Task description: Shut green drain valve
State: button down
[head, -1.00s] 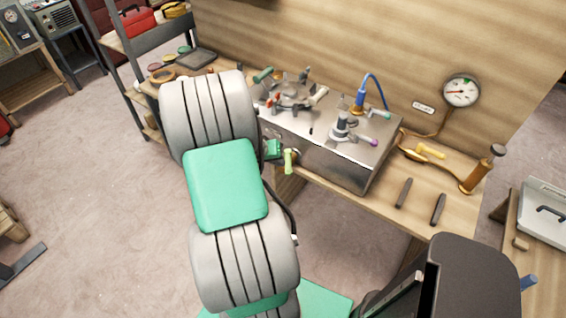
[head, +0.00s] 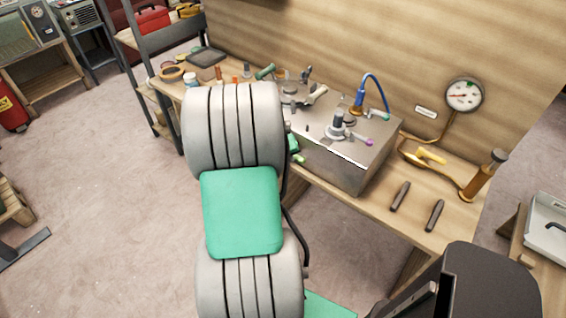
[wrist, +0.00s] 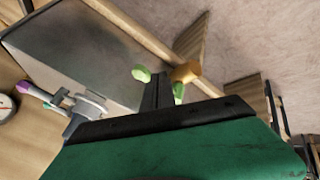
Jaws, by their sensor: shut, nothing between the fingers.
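The drain valve is on the front of the metal tank (head: 330,165). Its light green handle (head: 298,158) is mostly hidden by my arm in the head view. In the wrist view the handle (wrist: 141,73) shows on both sides of my fingers, beside the brass valve body (wrist: 186,72). My gripper (wrist: 157,80) is shut and empty, its dark fingers in front of the handle's middle. I cannot tell whether they touch it. In the head view my gripper is mostly hidden behind my arm.
A purple-tipped lever (head: 365,142) and a blue hose (head: 374,85) are on the tank top. Two dark bars (head: 400,196) lie on the bench, right of the tank. A pressure gauge (head: 464,95) hangs on the wall. Floor in front of the bench is open.

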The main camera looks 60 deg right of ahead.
jog(key=shift+s+d, duration=0.3)
jog(key=shift+d, duration=0.05)
dwell(0.6)
jog(key=s+a+r, duration=0.2)
jog(key=a+r, duration=0.6)
jog(key=r, duration=0.1)
jog(key=shift+a, duration=0.35)
